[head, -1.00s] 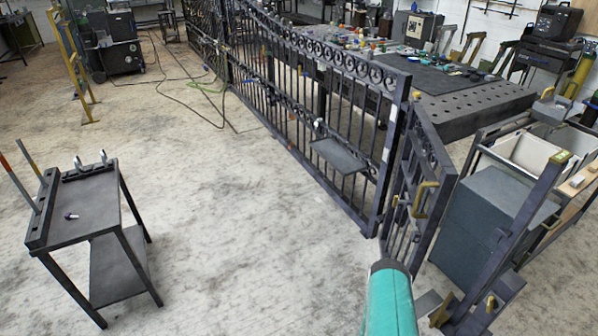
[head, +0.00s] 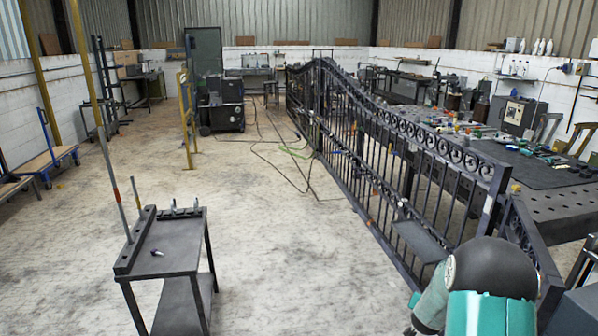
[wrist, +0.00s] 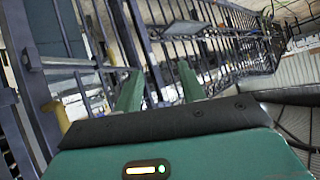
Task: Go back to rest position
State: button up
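My gripper (wrist: 160,88) shows in the wrist view, with its two green fingers apart and nothing between them. Gate bars and a grey ledge lie beyond the fingertips. In the head view my arm is folded at the lower right, in front of the small gate leaf, and its gripper end cannot be made out there. The long dark scroll gate (head: 405,185) runs from the middle back to the right. The small gate leaf (head: 528,235) stands at its near end, partly hidden by my arm.
A dark small table (head: 180,245) with upright rods stands at the lower left. A grey shelf (head: 422,240) sticks out from the gate. A perforated workbench (head: 565,205) is behind it at right. The floor (head: 290,255) between table and gate is clear, with cables farther back.

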jog(key=s+a+r+n+y, duration=0.25)
jog(key=s+a+r, duration=0.25)
jog(key=a+r, duration=0.5)
jog(key=s+a+r+n+y, duration=0.25)
jog(key=s+a+r, duration=0.25)
jog(key=a+r, duration=0.55)
jog(key=s+a+r+n+g, duration=0.1)
jog(key=s+a+r, duration=0.2)
jog(key=s, duration=0.9)
jog(key=s+a+r+n+g+y, duration=0.1)
jog(key=s+a+r+n+g, duration=0.1)
jog(key=s, duration=1.1)
notch_tip(320, 180, up, 3)
jog(key=shift+a+f+n+g, duration=0.2)
jog(key=shift+a+n+g, duration=0.1)
jog(key=shift+a, duration=0.4)
jog(key=shift+d, duration=0.15)
